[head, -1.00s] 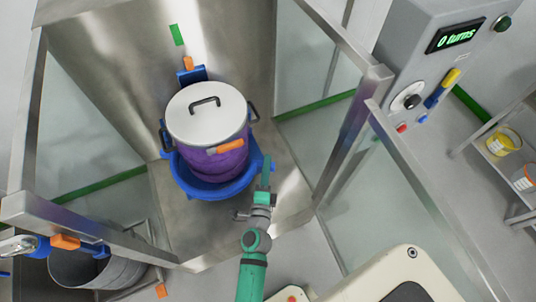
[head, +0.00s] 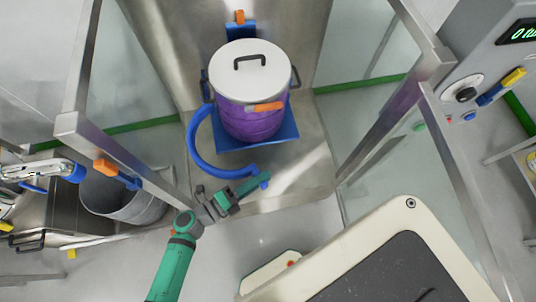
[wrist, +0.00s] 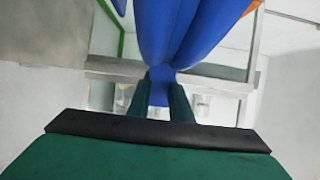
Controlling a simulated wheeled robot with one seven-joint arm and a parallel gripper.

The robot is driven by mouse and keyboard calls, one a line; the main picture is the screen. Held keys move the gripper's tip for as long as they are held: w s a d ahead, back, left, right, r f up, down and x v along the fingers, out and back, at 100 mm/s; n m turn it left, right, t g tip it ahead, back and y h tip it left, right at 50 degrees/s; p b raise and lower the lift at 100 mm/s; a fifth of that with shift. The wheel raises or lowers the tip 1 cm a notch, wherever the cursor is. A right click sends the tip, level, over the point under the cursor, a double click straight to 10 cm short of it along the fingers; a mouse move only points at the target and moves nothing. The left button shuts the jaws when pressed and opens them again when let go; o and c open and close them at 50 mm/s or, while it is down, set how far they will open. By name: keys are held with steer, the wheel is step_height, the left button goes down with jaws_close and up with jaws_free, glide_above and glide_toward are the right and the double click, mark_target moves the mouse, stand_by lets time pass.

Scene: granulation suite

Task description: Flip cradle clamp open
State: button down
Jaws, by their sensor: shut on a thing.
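The blue cradle clamp (head: 199,152) is a curved arm standing out to the left and front of the purple drum (head: 252,122), with a gap between its front part and the drum. Its left end is close to the drum's side. My gripper (head: 260,182) is shut on the clamp's free end in front of the drum. The wrist view shows a blue tab of the clamp (wrist: 160,88) between the two green fingers of my gripper (wrist: 161,100). The drum stands upright on a blue cradle plate (head: 287,128), under a pale lid (head: 250,75) with a dark handle.
Metal frame posts (head: 385,130) and clear panels (head: 375,40) flank the drum. A grey control box (head: 500,55) stands at the right. A grey bin (head: 125,200) stands at the left. Steel floor (head: 312,175) lies clear right of the drum.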

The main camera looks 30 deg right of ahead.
steer(key=shift+a+r+m+g, duration=0.1)
steer(key=shift+a+m+g, duration=0.45)
steer(key=shift+a, duration=0.6)
steer(key=shift+a+m+g, duration=0.25)
steer(key=shift+a+g, duration=0.5)
steer(key=shift+a, duration=0.35)
steer(key=c, duration=1.6)
jaws_free()
